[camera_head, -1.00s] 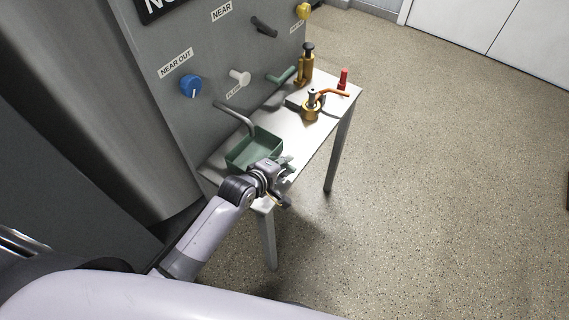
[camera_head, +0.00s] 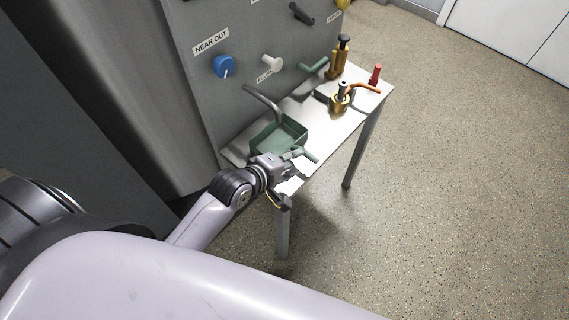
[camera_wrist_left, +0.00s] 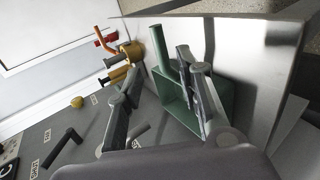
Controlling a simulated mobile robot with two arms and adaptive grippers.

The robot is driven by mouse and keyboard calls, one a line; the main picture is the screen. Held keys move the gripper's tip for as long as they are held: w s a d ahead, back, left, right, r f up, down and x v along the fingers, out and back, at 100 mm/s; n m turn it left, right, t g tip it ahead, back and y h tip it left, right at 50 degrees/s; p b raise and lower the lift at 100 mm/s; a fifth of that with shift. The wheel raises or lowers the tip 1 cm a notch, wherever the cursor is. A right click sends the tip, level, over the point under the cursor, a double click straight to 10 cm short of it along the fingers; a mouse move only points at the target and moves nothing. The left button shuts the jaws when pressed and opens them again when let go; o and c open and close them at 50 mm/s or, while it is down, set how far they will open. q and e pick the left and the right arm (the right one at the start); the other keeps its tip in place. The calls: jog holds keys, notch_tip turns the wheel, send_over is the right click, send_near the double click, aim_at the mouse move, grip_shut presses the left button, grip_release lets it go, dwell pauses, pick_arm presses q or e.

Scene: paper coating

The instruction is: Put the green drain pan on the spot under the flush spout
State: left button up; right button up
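The green drain pan (camera_head: 290,126) sits on the narrow metal table beside the grey panel. In the head view the tip of the curved grey flush spout (camera_head: 262,99) overlaps the pan from above; I cannot tell how well they line up. The pan's handle (camera_head: 307,153) points toward the table's front edge. My left gripper (camera_head: 288,170) is just in front of the pan, near the handle. In the left wrist view the gripper (camera_wrist_left: 158,62) has its fingers apart, with the pan (camera_wrist_left: 172,103) and its handle (camera_wrist_left: 159,48) beyond them. My right gripper is not in view.
On the table (camera_head: 328,132) farther back stand a brass valve with an orange handle (camera_head: 340,102), a brass piece with a black top (camera_head: 339,60) and a red piece (camera_head: 375,75). A blue knob (camera_head: 223,66) and a white knob (camera_head: 272,63) stick out of the panel. The floor to the right is clear.

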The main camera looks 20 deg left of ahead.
pick_arm(q)
jog(key=v, duration=0.3)
jog(key=shift+s+a+r, duration=0.1)
jog(key=shift+s+r, duration=0.05)
jog(key=shift+s, duration=0.1)
dwell(0.4)
